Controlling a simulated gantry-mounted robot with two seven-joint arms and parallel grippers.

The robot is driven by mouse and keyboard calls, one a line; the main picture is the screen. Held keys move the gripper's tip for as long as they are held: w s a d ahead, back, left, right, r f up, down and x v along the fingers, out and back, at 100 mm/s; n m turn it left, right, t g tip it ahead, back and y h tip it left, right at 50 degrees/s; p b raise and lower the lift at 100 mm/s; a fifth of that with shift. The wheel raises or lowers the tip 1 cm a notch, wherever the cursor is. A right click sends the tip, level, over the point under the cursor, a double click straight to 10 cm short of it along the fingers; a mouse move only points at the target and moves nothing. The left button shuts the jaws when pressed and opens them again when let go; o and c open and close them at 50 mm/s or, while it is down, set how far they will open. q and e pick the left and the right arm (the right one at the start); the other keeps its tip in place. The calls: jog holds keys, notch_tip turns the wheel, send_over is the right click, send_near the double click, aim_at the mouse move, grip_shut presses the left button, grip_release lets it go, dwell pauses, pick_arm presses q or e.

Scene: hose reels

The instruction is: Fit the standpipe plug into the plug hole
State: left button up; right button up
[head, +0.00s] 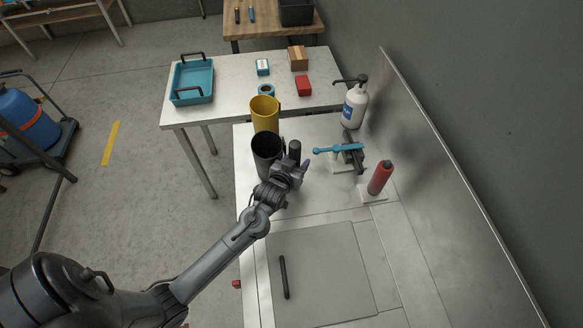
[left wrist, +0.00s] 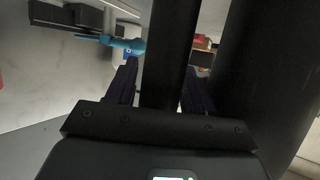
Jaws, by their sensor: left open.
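A slim dark upright tube (head: 295,149), which looks like the standpipe plug, stands beside a wider black cup (head: 266,146) on the pale bench. My left gripper (head: 297,170) is at the tube, with its jaws open. In the left wrist view the tube (left wrist: 170,50) passes between the two fingers, with a gap visible on its left side. The black cup (left wrist: 265,70) is close on the right there. The tube's foot is hidden. I cannot make out the plug hole. My right gripper is not in view.
A yellow cup (head: 264,114) stands behind the black one. A blue-handled fixture (head: 345,150), a red cylinder (head: 381,178) and a white pump bottle (head: 355,105) stand to the right. A dark bar (head: 284,278) lies on the mostly clear grey panel (head: 330,260) in front.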

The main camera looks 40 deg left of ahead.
pick_arm(q)
jog(key=p+v, duration=0.1)
jog(key=v, duration=1)
jog(key=s+d+f+m+g+h, duration=0.1)
jog(key=s+d, duration=0.1)
jog(key=s, duration=0.1)
jog(key=s+d+f+m+g+h, duration=0.1)
jog(key=s+d+g, duration=0.1)
jog(key=s+d+g+h, duration=0.1)
jog(key=s+d, duration=0.2)
jog(key=shift+s+f+m+h, duration=0.3)
jog(key=shift+f+m, duration=0.1)
jog(key=shift+o, duration=1.3)
jog(key=s+d+m+g, duration=0.2)
jog(key=s+g, duration=0.2)
jog(key=s, duration=0.6)
jog(key=shift+d+f+g+h, duration=0.25)
jog(key=shift+d+g+h, duration=0.05)
jog(key=shift+d+g, duration=0.1)
jog(key=shift+s+m, duration=0.3)
jog(key=shift+s, duration=0.05)
